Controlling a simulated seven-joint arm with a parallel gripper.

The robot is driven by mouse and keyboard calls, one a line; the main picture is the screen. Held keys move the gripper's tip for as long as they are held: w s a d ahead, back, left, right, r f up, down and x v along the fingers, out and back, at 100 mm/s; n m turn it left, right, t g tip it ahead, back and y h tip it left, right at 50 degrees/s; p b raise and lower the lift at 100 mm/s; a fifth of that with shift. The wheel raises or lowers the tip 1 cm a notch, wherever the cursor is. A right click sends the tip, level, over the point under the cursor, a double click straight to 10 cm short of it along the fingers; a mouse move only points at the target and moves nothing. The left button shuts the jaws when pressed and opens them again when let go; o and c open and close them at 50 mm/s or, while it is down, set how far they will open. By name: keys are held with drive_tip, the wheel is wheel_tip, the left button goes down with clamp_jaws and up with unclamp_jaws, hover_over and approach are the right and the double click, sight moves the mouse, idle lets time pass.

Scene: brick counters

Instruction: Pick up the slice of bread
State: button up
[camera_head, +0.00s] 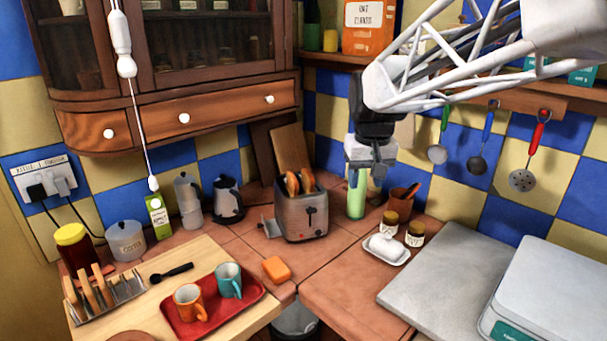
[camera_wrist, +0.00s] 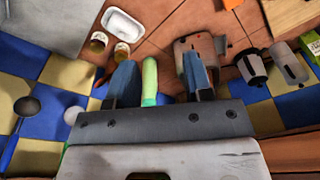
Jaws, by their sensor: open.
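Two slices of bread (camera_head: 307,181) stick up from the slots of the metal toaster (camera_head: 306,217) at the back of the counter. More brown slices (camera_head: 89,292) stand upright in a wire rack (camera_head: 122,292) at the front left. My gripper (camera_head: 371,170) hangs to the right of the toaster and higher than it, in front of the tiled wall. In the wrist view my gripper (camera_wrist: 160,80) is open with nothing held. Its right finger covers part of the toaster (camera_wrist: 208,48) there, and I cannot make out the bread.
A green bottle (camera_head: 356,197) stands just under my gripper. A white butter dish (camera_head: 386,249) and small jars (camera_head: 415,234) sit to the right. A kettle (camera_head: 228,199) stands left of the toaster. A red tray (camera_head: 245,308) holds two mugs. A cord hangs at the left.

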drive_tip(key=w+a+f+n, duration=0.1)
drive_tip(key=w+a, duration=0.3)
drive_tip(key=w, duration=0.6)
drive_tip(key=w+a+f, duration=0.1)
drive_tip(key=w+a, duration=0.3)
drive_tip(key=w, duration=0.5)
drive_tip(key=n+g, duration=0.1)
hover_over(292, 175)
drive_tip(key=f, duration=0.7)
drive_tip(key=shift+w+d, duration=0.2)
drive_tip(key=shift+w, duration=0.05)
drive_tip(key=shift+f, duration=0.15)
drive_tip(key=shift+f, duration=1.2)
drive_tip(key=shift+f, duration=0.15)
drive_tip(key=shift+s+a+f, duration=0.1)
drive_tip(key=shift+a+f, duration=0.05)
drive_tip(key=shift+f, duration=2.3)
drive_tip(key=shift+c, duration=0.5)
